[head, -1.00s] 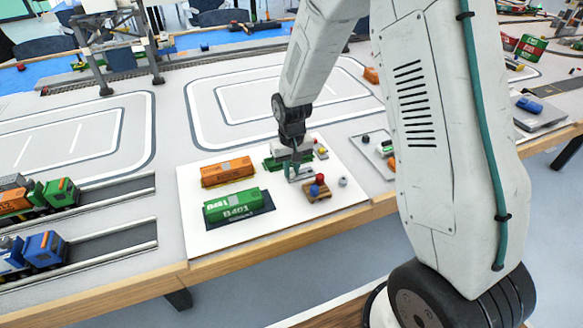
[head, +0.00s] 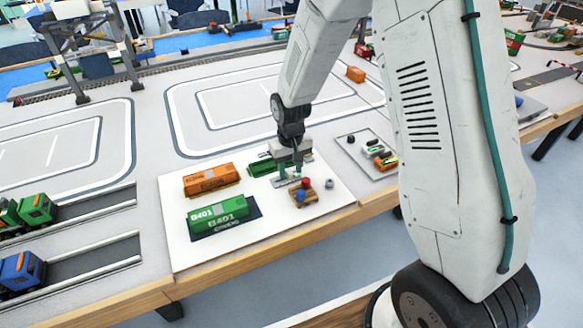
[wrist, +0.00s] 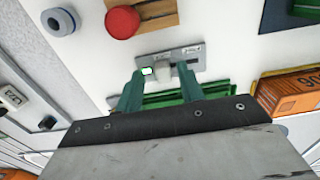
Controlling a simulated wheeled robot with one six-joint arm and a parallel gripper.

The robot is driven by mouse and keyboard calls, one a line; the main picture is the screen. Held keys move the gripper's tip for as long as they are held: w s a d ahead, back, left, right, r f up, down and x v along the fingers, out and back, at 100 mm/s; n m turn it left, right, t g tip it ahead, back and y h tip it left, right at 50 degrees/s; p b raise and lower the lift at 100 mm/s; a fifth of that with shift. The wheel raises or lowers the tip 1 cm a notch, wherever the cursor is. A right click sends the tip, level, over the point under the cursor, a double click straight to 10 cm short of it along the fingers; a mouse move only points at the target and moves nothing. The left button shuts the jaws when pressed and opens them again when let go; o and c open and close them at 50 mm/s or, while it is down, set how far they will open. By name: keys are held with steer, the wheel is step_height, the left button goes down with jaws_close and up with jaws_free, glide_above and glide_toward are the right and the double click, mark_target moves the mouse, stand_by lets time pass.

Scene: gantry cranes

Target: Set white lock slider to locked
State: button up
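The white lock slider (wrist: 163,71) is a small pale knob on a grey plate (wrist: 196,53) in the wrist view. A small white and green patch (wrist: 147,71) shows on the plate just left of the knob. My gripper (wrist: 161,75) is open, its two teal fingers pointing at the plate. The knob lies between the fingertips in the picture, with a gap on each side; I cannot tell how deep the fingers reach. In the head view my gripper (head: 295,172) is low over the plate (head: 283,183), and the knob is hidden or too small.
A wooden block (head: 310,195) with red and blue knobs stands close beside the plate. A grey ring-like knob (head: 329,183) is right of it. A green container (head: 262,167), an orange container (head: 210,180) and a green B401 container (head: 220,214) share the white board (head: 172,235).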

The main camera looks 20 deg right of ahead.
mark_target(291, 171)
step_height(291, 171, up, 8)
steer(key=shift+d+f, duration=0.1)
stand_by(0.6)
steer(key=s+d+r, duration=0.1)
steer(key=s+r, duration=0.6)
steer(key=s, duration=0.3)
steer(key=s+d+r+t, duration=0.1)
steer(key=s+d+r, duration=0.1)
steer(key=s+r, duration=0.4)
steer(key=s+d+r+m, duration=0.1)
steer(key=s+r, duration=0.6)
steer(key=s, duration=0.7)
steer(key=shift+d+r, duration=0.15)
steer(key=shift+r, duration=0.15)
